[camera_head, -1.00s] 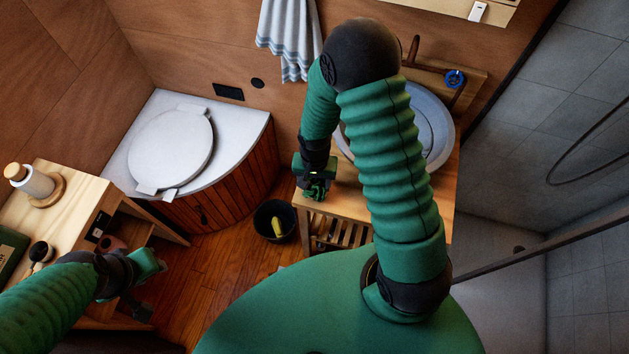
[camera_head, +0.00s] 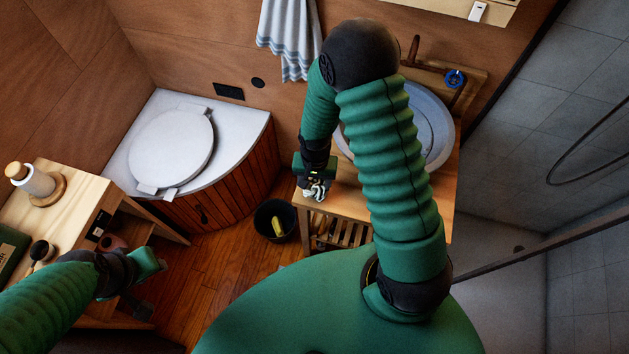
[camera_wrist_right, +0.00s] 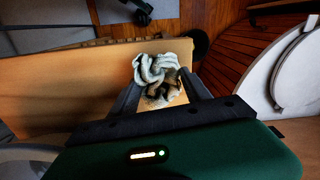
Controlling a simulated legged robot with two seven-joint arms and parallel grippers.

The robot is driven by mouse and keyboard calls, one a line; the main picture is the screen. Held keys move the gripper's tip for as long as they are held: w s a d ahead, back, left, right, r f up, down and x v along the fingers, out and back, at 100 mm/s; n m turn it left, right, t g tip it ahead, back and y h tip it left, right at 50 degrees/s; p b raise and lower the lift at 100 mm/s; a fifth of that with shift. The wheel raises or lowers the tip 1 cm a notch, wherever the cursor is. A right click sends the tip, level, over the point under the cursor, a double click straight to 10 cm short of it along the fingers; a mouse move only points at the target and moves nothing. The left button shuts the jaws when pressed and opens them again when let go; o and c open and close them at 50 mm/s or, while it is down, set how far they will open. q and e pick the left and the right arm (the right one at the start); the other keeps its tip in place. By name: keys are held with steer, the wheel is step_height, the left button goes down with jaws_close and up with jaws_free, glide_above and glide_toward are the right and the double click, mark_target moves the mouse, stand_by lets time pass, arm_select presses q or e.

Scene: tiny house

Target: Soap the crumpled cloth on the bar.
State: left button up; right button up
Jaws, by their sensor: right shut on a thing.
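The crumpled cloth (camera_wrist_right: 158,68), whitish with dark folds, is bunched between the fingers of my right gripper (camera_wrist_right: 162,88) in the right wrist view. In the head view my right gripper (camera_head: 315,186) is over the left front corner of the wooden washstand, with the pale cloth (camera_head: 317,191) at its tips. The gripper is shut on the cloth. I cannot tell whether the cloth touches the wood. I cannot make out a soap bar in either view. My left gripper (camera_head: 140,300) is low at the left beside the wooden cabinet; its fingers are dark and unclear.
The washstand (camera_head: 345,200) carries a round grey basin (camera_head: 436,135), partly hidden by my right arm. A dark bin (camera_head: 264,221) with a yellow thing in it stands on the floor. A striped towel (camera_head: 288,40) hangs behind. The wooden cabinet (camera_head: 80,185) is at the left.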

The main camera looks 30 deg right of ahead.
steer(key=shift+r+p, duration=1.35)
steer(key=shift+r, duration=0.05)
step_height(320, 180, up, 4)
steer(key=p, duration=0.3)
steer(key=shift+r+p, duration=0.15)
steer(key=shift+p, duration=0.25)
